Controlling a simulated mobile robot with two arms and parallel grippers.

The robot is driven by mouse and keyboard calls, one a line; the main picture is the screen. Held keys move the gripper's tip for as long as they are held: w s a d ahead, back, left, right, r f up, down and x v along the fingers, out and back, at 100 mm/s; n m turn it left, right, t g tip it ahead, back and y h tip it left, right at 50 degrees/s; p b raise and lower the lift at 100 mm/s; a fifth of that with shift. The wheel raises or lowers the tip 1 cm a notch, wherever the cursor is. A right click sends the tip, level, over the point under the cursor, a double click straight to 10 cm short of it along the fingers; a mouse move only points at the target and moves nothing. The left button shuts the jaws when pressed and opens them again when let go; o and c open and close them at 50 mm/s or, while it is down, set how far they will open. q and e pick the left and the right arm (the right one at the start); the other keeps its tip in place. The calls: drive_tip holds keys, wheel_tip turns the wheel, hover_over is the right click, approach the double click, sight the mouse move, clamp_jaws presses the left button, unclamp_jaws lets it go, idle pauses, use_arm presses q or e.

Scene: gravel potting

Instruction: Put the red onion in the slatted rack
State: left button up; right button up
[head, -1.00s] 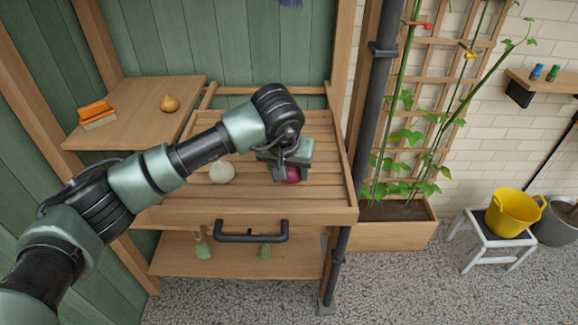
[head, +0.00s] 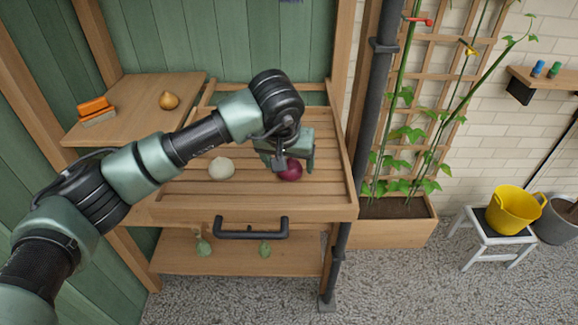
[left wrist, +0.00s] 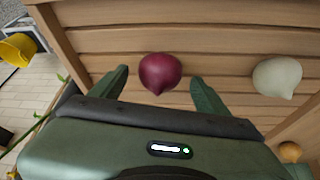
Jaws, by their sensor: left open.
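The red onion (head: 290,170) rests on the slats of the wooden slatted rack (head: 240,208), toward its right side. In the left wrist view the red onion (left wrist: 160,73) sits between and just beyond the two fingertips, with a gap on each side. My left gripper (head: 292,168) is open, just above and behind the onion; its fingers also show in the left wrist view (left wrist: 160,84). The head view hides part of the onion's contact with the slats. My right gripper is not in view.
A white onion (head: 221,169) lies on the same rack, left of the red one. A yellow onion (head: 169,100) and an orange-topped block (head: 95,108) are on the side shelf (head: 135,125). A black handle (head: 252,232) juts from the rack's front.

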use_arm(q)
drive_tip(key=d+b+v, duration=0.1)
drive_tip(key=b+v, duration=0.1)
drive_tip(key=v, duration=0.8)
drive_tip(key=shift+a, duration=0.5)
